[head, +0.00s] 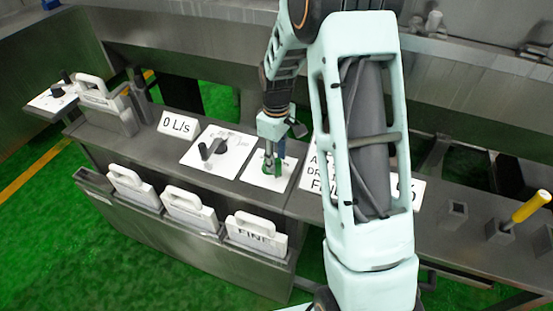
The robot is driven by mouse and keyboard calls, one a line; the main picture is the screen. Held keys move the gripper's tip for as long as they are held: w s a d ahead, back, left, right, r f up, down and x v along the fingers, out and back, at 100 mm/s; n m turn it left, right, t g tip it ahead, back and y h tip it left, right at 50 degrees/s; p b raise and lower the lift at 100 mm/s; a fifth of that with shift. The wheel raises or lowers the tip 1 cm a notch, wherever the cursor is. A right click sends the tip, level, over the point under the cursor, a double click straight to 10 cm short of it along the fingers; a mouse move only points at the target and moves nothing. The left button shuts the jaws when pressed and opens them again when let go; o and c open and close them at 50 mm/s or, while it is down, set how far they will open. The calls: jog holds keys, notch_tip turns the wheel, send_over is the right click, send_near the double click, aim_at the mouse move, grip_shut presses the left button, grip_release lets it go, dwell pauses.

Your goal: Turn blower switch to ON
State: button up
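My gripper (270,158) points down over a white panel (252,177) on the grey console, in the middle of the head view. A small green part (277,168) shows at the fingertips, and a blue part stands just to the right of them. The fingers hide most of the control on this panel. I cannot tell whether they touch it, how far apart they are, or which way the control is set. To the left, another white panel (222,161) carries a dark knob (207,150). No label readable here names the blower switch.
A "0 L/s" sign (177,124) stands left of the knob panel. Several white handled plates, one marked "FINE" (256,235), hang in the front rack. My arm covers part of a lettered sign at right. A yellow handle (531,206) sticks up at far right.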

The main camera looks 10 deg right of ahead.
jog(key=shift+f, duration=0.65)
grip_shut()
